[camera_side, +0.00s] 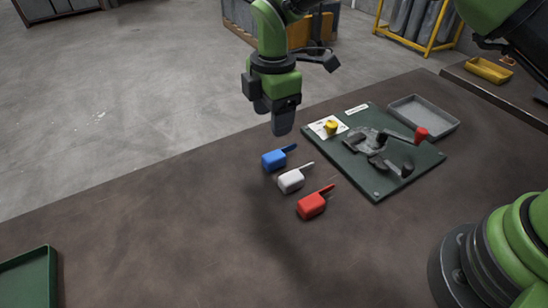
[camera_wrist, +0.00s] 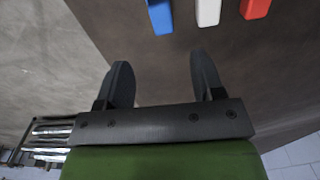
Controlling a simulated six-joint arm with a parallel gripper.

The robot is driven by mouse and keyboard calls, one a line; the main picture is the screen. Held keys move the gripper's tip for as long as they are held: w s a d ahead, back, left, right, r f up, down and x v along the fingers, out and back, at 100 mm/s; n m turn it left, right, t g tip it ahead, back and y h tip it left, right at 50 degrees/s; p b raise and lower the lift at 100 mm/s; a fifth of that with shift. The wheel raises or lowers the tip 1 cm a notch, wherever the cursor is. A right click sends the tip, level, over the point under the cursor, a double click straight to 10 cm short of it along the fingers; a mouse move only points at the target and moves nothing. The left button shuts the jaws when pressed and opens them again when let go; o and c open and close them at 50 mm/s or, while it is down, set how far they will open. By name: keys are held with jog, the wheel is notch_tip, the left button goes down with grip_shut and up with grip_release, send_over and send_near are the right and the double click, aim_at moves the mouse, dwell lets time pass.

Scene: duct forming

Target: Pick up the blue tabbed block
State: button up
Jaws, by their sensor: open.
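The blue tabbed block (camera_side: 274,160) lies on the dark table, its thin tab pointing to the upper right. In the wrist view the blue block (camera_wrist: 160,16) is cut off by the top edge, beyond the fingertips. My gripper (camera_side: 279,118) is above the table, over and slightly behind the blue block in the side view, and does not touch it. In the wrist view my gripper (camera_wrist: 162,68) has its two dark fingers apart with nothing between them.
A white tabbed block (camera_side: 291,181) and a red tabbed block (camera_side: 312,205) lie in a row beside the blue one. A green fixture board (camera_side: 374,187) with clamps is to the right. A grey tray (camera_side: 440,124) stands behind it. A green tray (camera_side: 30,272) is at the lower left.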

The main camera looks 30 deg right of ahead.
send_over(274, 155)
jog(key=f, duration=0.5)
jog(key=shift+a+f, duration=0.25)
jog(key=f, duration=0.5)
jog(key=shift+d+f, duration=0.2)
jog(key=c, duration=1)
